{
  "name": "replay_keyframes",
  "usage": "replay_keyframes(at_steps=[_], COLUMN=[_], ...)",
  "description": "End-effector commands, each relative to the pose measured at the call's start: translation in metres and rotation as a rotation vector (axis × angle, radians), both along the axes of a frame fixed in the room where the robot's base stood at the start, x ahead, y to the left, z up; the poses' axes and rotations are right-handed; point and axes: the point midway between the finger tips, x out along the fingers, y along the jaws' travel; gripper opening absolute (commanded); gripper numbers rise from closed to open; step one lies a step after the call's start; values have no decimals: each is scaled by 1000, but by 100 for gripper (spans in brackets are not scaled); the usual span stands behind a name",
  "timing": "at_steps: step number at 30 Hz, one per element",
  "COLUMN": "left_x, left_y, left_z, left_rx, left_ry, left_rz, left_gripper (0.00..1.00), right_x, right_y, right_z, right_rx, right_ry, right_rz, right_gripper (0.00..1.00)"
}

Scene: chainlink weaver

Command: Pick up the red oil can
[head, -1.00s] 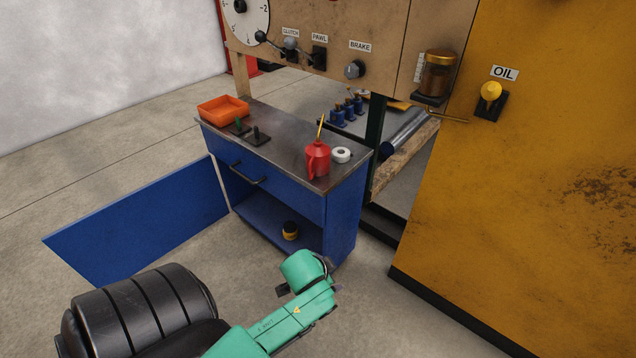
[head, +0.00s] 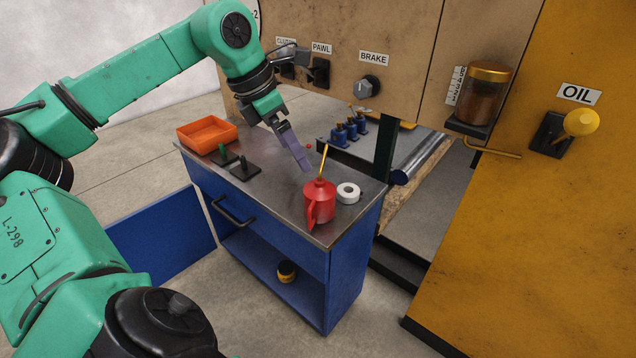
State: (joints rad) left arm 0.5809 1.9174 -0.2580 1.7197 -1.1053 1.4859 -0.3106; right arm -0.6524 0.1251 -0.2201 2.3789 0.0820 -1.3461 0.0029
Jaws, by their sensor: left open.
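The red oil can (head: 320,203) stands upright on the near right part of the steel bench top (head: 262,198), with its thin yellow spout pointing up. Its handle faces the front left. My left gripper (head: 304,160) comes over the bench from the upper left and points down, just behind and left of the can's spout. Its jaws are open and empty, and seen nearly edge-on. It looks apart from the can. My right gripper is not in view.
A white tape roll (head: 348,193) lies right of the can. An orange tray (head: 207,134) and two dark-based pegs (head: 243,168) are at the left. The panel with the brake knob (head: 370,86) rises behind. A yellow-black jar (head: 287,271) sits on the lower shelf.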

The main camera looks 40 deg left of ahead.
Motion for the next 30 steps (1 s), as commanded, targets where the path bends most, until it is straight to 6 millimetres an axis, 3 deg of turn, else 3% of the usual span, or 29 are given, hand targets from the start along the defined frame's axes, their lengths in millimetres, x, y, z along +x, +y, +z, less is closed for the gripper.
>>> replay_keyframes(at_steps=[7,15,18,23,29,30], left_x=[21,36,44,50,51,51], left_y=[-12,-18,-22,-24,-23,-23], left_z=[-61,-97,-113,-127,-130,-130], left_rx=[-7,-8,-13,-11,-6,-7], left_ry=[5,4,5,1,-1,0], left_rz=[-6,-6,-7,-6,-4,-5], left_gripper=[100,100,100,100,100,96], right_x=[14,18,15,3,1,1], right_y=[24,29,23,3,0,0], right_z=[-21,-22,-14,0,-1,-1], right_rx=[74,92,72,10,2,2], right_ry=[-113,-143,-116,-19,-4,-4], right_rz=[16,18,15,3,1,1], right_gripper=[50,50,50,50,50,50])
